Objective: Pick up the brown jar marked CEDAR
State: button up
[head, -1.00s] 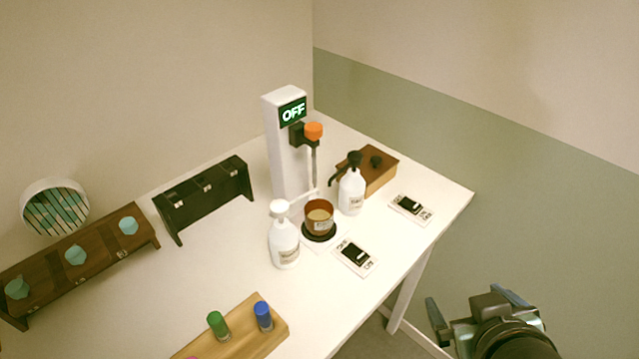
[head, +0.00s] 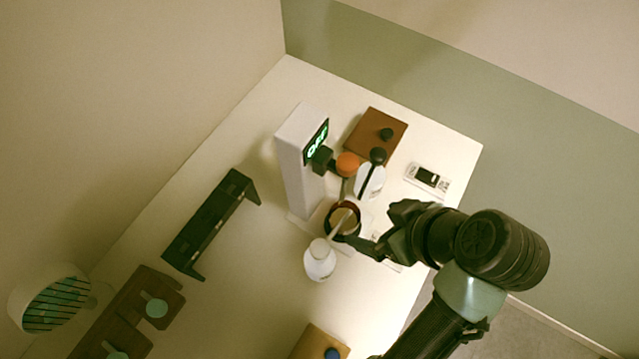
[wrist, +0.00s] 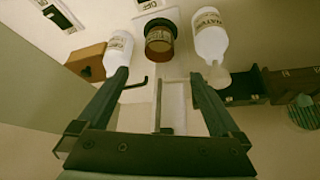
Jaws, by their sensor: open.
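The brown jar (head: 331,223) stands at the foot of the white machine, in front of its post, with pale contents showing in its open top. It also shows in the wrist view (wrist: 160,47), upper middle, with a label too small to read. My gripper (head: 378,228) is open and empty, just right of the jar in the head view. In the wrist view my gripper (wrist: 158,76) has its fingers spread, with the jar beyond the tips and roughly centred between them. A finger partly reaches toward the jar's side; contact cannot be told.
A brown box (head: 365,133), black rack (head: 212,224) and switch plate (head: 427,178) lie around.

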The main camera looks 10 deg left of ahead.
jog(key=b, duration=0.3)
send_over(345, 227)
jog(key=shift+f, duration=5.55)
jog(key=c, duration=1.6)
